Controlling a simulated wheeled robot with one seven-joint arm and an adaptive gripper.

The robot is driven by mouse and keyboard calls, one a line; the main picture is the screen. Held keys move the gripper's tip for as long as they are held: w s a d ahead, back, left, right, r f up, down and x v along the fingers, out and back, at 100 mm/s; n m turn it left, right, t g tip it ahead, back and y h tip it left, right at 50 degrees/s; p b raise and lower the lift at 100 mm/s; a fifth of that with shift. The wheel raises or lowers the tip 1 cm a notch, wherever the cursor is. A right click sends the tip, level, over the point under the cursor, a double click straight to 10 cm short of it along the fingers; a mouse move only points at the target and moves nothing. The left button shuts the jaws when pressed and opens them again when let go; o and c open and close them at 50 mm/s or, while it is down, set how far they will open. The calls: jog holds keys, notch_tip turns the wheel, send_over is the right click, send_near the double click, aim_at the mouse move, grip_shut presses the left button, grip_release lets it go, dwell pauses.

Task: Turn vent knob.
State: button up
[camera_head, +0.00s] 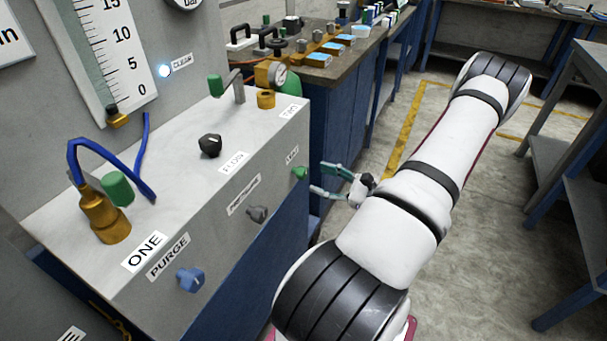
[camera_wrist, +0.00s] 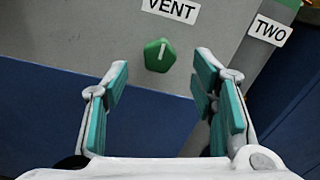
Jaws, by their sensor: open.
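The vent knob (camera_wrist: 159,55) is green with a white pointer line, on the front panel below a "VENT" label (camera_wrist: 170,9) in the wrist view. In the head view the green knob (camera_head: 300,173) is at the right end of the grey panel front. My gripper (camera_wrist: 160,80) is open, its teal-padded fingers spread to either side below the knob in the wrist view. In the head view my gripper (camera_head: 316,178) has its fingertips close to the knob. I cannot tell whether either finger touches it. Nothing is held.
The panel front also carries a blue purge knob (camera_head: 190,279) and a dark grey knob (camera_head: 257,214). A bench with fittings (camera_head: 330,62) is behind. Open floor (camera_head: 480,220) lies to the right.

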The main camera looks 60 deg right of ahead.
aim_at(306, 174)
jog(key=w, duration=0.6)
jog(key=shift+w+a, duration=0.15)
jog(key=shift+a, duration=0.1)
jog(key=shift+b, duration=0.3)
jog(key=c, duration=1.1)
